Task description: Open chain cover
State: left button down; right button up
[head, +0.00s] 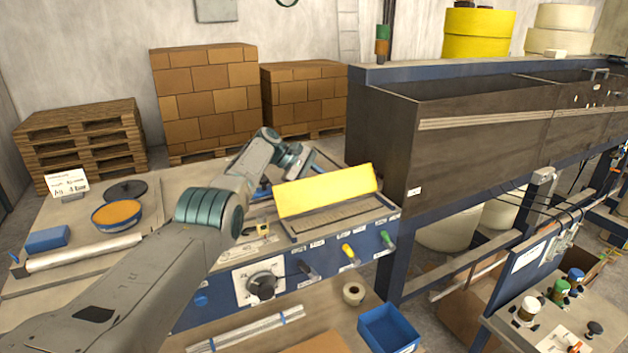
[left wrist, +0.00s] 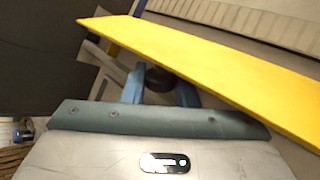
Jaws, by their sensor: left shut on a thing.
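The yellow chain cover (head: 325,192) stands tilted up over a grey bed on the machine table. It also crosses the left wrist view (left wrist: 215,65) as a long slanted panel. My left gripper (left wrist: 160,88) is at the left end of the cover, close by its edge. Its two blue fingers are shut on a dark round knob (left wrist: 159,77). The cover's edge hides part of the fingers, and I cannot tell how the knob joins the cover. In the head view my left arm reaches in from the lower left, and its fingers are hard to make out. My right gripper is not in view.
The blue machine front carries a black dial (head: 262,286) and green (head: 386,240) and yellow (head: 348,253) levers. A large dark tank (head: 400,150) stands close on the right.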

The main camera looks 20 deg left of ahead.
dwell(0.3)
pick_arm(q)
jog(key=c, duration=1.2)
grip_release()
jog(key=shift+o, duration=0.2)
jog(key=shift+f, duration=0.15)
jog(key=shift+a, duration=0.1)
